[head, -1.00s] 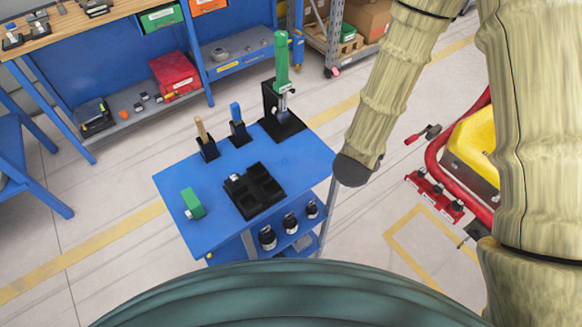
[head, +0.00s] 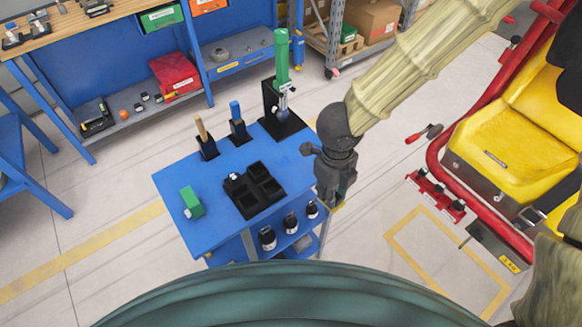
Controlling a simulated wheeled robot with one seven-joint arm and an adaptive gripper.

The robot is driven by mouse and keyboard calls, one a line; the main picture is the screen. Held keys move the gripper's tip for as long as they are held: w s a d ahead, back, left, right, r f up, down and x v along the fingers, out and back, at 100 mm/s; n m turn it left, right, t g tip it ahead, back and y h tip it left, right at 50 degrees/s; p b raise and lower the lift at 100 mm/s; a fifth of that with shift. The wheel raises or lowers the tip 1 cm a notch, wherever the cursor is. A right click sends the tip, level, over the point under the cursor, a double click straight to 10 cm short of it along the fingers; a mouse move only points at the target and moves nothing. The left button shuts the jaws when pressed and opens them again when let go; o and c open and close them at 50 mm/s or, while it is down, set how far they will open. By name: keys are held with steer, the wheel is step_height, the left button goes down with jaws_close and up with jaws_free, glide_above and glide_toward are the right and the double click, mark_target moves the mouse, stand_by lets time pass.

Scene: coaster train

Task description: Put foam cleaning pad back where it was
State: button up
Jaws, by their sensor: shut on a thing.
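My gripper (head: 332,200) hangs pointing down just off the right edge of the blue cart top. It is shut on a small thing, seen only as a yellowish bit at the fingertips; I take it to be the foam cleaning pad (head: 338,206). Most of the pad is hidden by the gripper. A black tray (head: 247,205) with several square compartments lies on the blue cart (head: 217,232), left of my gripper. A small pale object (head: 233,177) shows at its upper-left compartment; the other compartments look empty.
A green block (head: 191,202) sits left of the tray. Behind are black holders with a wooden-handled tool (head: 202,130), a blue-handled tool (head: 236,113) and a tall green tool (head: 282,60). Dark bottles (head: 268,238) stand on the lower shelf. A red-framed yellow coaster car (head: 500,130) is at right.

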steer(key=shift+s+a+r+m+y, duration=0.15)
steer(key=shift+a+r+m, duration=0.1)
steer(key=shift+a, duration=0.2)
steer(key=shift+s+a+r+m+y, duration=0.15)
steer(key=shift+a+r, duration=0.1)
steer(key=shift+a, duration=0.2)
steer(key=w+a+p, duration=0.2)
steer(key=w, duration=0.2)
steer(key=w+a+f+p, duration=0.1)
steer(key=w+a, duration=0.2)
steer(key=w, duration=0.2)
steer(key=w+a+p, duration=0.2)
steer(key=w, duration=0.2)
steer(key=shift+w+a+f+p, duration=0.15)
steer(key=shift+w+a+p, duration=0.1)
steer(key=shift+a+p, duration=0.15)
steer(key=shift+w+a+f+p, duration=0.15)
steer(key=shift+f+p, duration=0.55)
steer(key=shift+f, duration=1.15)
steer(key=o, duration=0.9)
step_height(320, 180, up, 12)
steer(key=shift+r+b, duration=0.1)
steer(key=shift+b, duration=1.15)
